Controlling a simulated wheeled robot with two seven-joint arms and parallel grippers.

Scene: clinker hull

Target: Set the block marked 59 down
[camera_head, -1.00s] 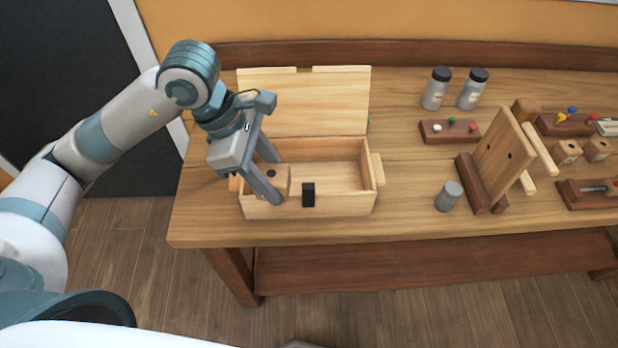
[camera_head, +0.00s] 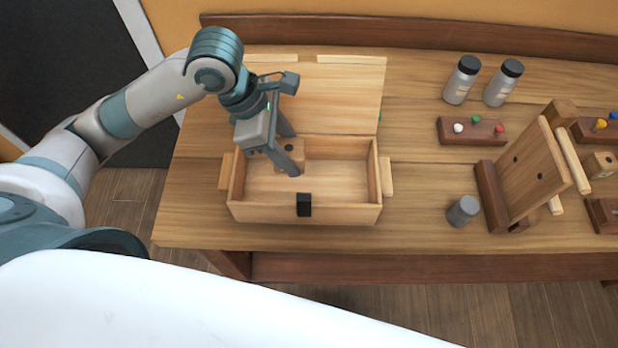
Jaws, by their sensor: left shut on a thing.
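A light wooden block (camera_head: 295,150) with a dark mark on top is between the fingers of my left gripper (camera_head: 290,157), which is shut on it. I cannot read a number on it. The gripper reaches down into the open wooden box (camera_head: 338,213), and the block is near the box's back wall, left of its middle. One finger hides part of the block. I cannot tell whether it touches the box floor. My right gripper is not in view.
The box has a black front latch (camera_head: 304,204), and its lid (camera_head: 345,92) is open at the back. The right of the box floor is clear. To the right stand a grey cylinder (camera_head: 463,210), an upright wooden board (camera_head: 533,170) and two jars (camera_head: 461,80).

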